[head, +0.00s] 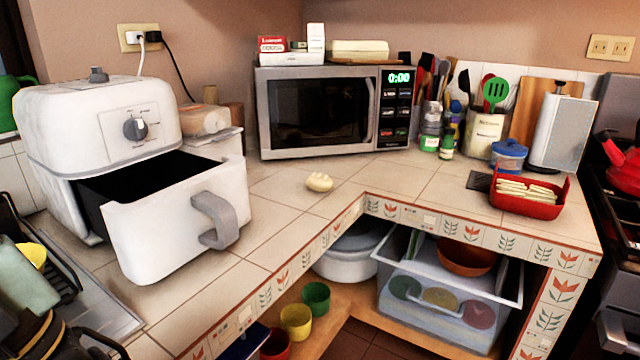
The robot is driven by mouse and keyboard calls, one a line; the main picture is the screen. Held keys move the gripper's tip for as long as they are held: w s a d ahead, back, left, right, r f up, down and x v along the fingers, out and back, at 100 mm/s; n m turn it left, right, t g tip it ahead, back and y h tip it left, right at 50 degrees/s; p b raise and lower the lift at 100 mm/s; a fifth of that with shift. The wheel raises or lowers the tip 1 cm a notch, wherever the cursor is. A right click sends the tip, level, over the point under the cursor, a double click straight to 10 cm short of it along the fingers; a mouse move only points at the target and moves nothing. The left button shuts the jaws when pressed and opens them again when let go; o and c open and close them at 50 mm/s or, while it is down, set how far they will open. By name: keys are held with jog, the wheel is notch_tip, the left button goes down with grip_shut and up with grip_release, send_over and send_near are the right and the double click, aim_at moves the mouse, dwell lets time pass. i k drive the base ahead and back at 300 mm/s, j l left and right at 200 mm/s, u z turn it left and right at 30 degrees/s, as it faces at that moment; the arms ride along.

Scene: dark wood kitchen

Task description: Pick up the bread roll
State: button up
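The bread roll (319,181) is small, pale and rounded. It lies alone on the tiled counter (285,215) in the head view, in front of the microwave and a little back from the counter's inner corner. Nothing covers it. My gripper is not in view, so its place relative to the roll cannot be seen.
A white air fryer (100,125) stands at left with its drawer (170,225) pulled out. A microwave (320,110) is behind the roll. A red tray (530,203) with pale sticks is at right. Bare tiles surround the roll. Cups and bins sit on the shelf below.

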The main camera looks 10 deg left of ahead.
aim_at(317, 182)
jog(key=i+l, duration=1.15)
jog(key=l, duration=0.1)
